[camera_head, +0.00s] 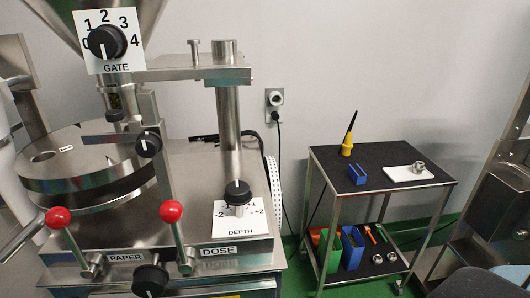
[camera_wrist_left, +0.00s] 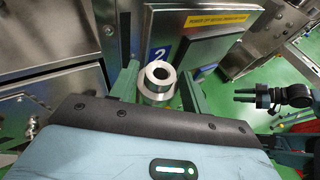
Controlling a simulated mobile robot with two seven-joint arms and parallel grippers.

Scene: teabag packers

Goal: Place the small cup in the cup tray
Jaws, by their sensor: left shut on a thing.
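In the left wrist view, my left gripper (camera_wrist_left: 160,92) is shut on a small silvery metal cup (camera_wrist_left: 158,73). The cup's round opening faces the camera, and one green finger stands on each side of it. The gripper and this cup cannot be made out in the head view. A flat white tray (camera_head: 395,174) lies on the cart's top shelf at the right, well apart from the machine. A small metal cup (camera_head: 419,166) stands at its right end.
The steel machine (camera_head: 210,190), with red-knobbed levers (camera_head: 172,211), fills the left.

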